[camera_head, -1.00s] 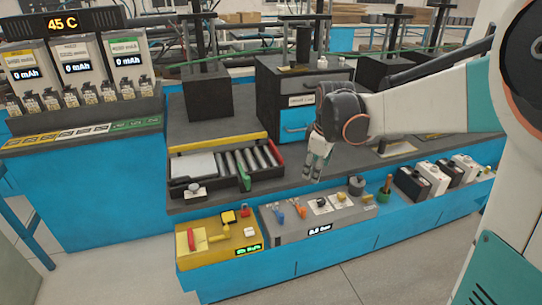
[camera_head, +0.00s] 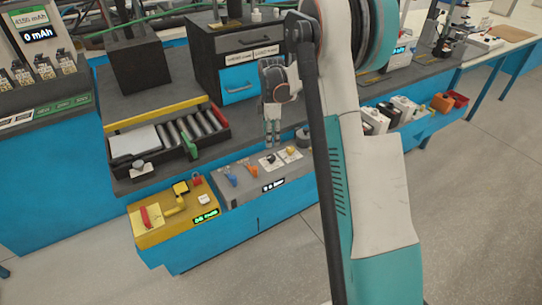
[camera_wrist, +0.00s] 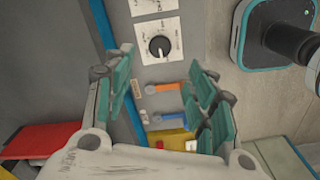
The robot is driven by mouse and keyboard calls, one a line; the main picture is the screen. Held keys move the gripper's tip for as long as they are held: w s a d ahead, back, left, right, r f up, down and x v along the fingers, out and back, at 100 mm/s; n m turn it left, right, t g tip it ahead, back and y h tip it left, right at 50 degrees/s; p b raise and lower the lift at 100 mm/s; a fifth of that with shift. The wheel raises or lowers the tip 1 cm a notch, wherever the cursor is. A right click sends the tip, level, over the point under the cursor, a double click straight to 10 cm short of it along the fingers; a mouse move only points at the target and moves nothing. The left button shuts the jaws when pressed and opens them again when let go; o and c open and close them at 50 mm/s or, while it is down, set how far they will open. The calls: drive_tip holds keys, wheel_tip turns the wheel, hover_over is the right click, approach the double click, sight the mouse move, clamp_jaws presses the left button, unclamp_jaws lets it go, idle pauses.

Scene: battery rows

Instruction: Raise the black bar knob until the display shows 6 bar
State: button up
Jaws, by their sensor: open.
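The grey panel (camera_head: 236,196) carries a small white-lit display (camera_head: 273,185); it seems to start with 0, but the digits are too small to read surely. A black knob (camera_head: 270,159) sits on a white plate on the panel, beside another plate with a knob (camera_head: 291,153). In the wrist view a black round knob (camera_wrist: 159,46) with a white pointer mark shows on a white plate. My gripper (camera_head: 272,142) points down just over the plates. Its fingers are spread and empty in the wrist view (camera_wrist: 160,62), with the knob ahead between the tips, apparently untouched.
A blue lever (camera_head: 230,180) and an orange lever (camera_head: 252,171) stand left of the knobs. A yellow box (camera_head: 160,233) with a red handle adjoins the panel. A dark round part (camera_head: 303,137) stands to the right. A roller tray (camera_head: 125,170) lies behind. My arm hides the panel's right end.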

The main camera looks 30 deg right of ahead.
sight(271, 157)
wheel_tip(271, 157, down, 10)
drive_tip(key=b, duration=0.3)
drive_tip(key=shift+r, duration=0.1)
drive_tip(key=c, duration=1.1)
